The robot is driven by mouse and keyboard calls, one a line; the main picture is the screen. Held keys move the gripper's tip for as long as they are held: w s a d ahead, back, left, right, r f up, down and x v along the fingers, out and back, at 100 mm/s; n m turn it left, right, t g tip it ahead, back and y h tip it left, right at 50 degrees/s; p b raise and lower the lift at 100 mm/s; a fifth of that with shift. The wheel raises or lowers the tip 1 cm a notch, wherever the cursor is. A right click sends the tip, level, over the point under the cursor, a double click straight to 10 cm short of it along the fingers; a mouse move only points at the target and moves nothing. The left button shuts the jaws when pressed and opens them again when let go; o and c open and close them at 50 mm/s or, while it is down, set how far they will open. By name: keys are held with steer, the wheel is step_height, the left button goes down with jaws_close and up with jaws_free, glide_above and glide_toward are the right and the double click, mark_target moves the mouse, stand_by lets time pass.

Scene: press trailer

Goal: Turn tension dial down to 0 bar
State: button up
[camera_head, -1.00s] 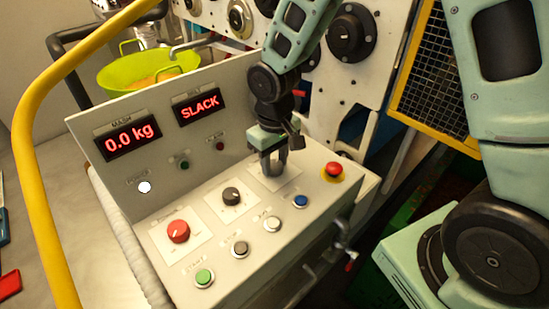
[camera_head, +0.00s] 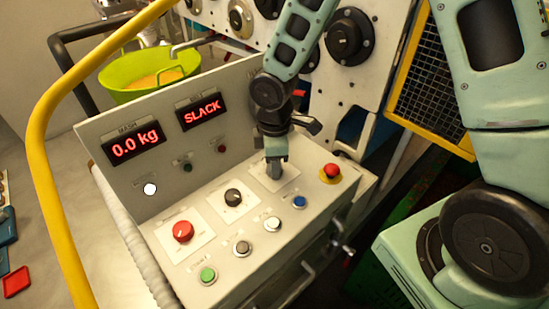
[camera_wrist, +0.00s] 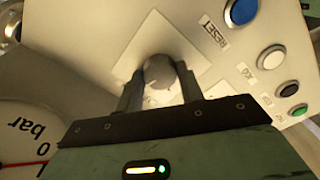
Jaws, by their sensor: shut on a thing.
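The dial (camera_wrist: 160,72), a grey round knob on a white square plate (camera_wrist: 190,50), sits between my two fingers in the wrist view. My gripper (camera_wrist: 162,85) is shut on it, one finger on each side. In the head view my gripper (camera_head: 276,170) points down onto the rightmost dial plate (camera_head: 292,174) of the panel, and hides the knob. A round white gauge face (camera_wrist: 25,120) marked "0 bar" is partly in the wrist view at lower left, with a red line near its lower edge. The knob's pointer is hard to make out.
A black dial (camera_head: 233,197) and a red dial (camera_head: 183,231) lie to the left. Several buttons line the front, including a blue one (camera_head: 299,202). A red emergency stop (camera_head: 332,170) stands to the right. Displays read "0.0 kg" (camera_head: 137,143) and "SLACK" (camera_head: 203,113).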

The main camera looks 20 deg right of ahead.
steer(key=shift+r+n+p, duration=0.1)
steer(key=shift+n+p, duration=0.35)
steer(key=shift+n, duration=1.15)
steer(key=o, duration=1)
step_height(320, 180, up, 17)
steer(key=shift+r+b, duration=0.15)
steer(key=shift+b, duration=0.3)
